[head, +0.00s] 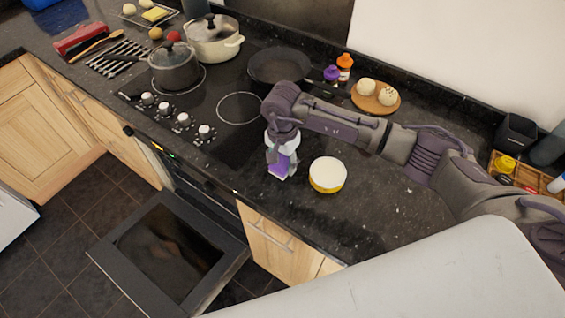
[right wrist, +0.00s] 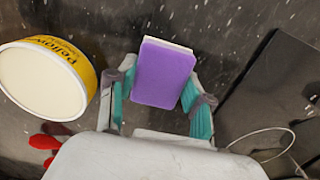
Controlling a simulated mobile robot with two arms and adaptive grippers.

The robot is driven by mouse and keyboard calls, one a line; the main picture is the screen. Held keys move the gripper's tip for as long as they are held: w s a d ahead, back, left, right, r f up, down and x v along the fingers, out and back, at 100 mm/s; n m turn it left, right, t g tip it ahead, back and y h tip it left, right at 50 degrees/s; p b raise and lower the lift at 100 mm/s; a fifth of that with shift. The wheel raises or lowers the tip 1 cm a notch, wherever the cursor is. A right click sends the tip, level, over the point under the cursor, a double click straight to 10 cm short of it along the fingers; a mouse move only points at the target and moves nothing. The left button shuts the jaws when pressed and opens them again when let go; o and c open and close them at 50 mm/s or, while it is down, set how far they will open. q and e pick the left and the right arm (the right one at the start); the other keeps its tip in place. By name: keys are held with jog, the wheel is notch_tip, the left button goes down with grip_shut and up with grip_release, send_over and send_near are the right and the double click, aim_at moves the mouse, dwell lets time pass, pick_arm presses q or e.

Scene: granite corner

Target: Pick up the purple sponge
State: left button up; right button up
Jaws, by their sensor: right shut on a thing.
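The purple sponge (right wrist: 165,76) has a pale layer along one edge and sits between the two fingers of my right gripper (right wrist: 157,95). In the head view the sponge (head: 284,165) shows at the fingertips, just over the dark counter. My right gripper (head: 281,160) points down and is shut on the sponge. I cannot tell whether the sponge touches the counter. My left gripper is not in view.
A yellow and white tub (head: 328,175) stands close beside the gripper, and shows at left in the wrist view. The dark stovetop (head: 205,115) holds pots (head: 174,68) and a pan (head: 280,66). The oven door (head: 170,254) hangs open below. Round board (head: 375,99) behind.

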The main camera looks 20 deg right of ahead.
aim_at(283, 161)
notch_tip(283, 161, up, 3)
jog(key=shift+w+r+b, duration=0.1)
jog(key=shift+r+b, duration=0.1)
jog(key=shift+b, duration=0.85)
jog(key=s+d+r+b, duration=0.3)
jog(key=s+d+r, duration=0.3)
jog(key=s, duration=0.4)
jog(key=shift+r, duration=0.65)
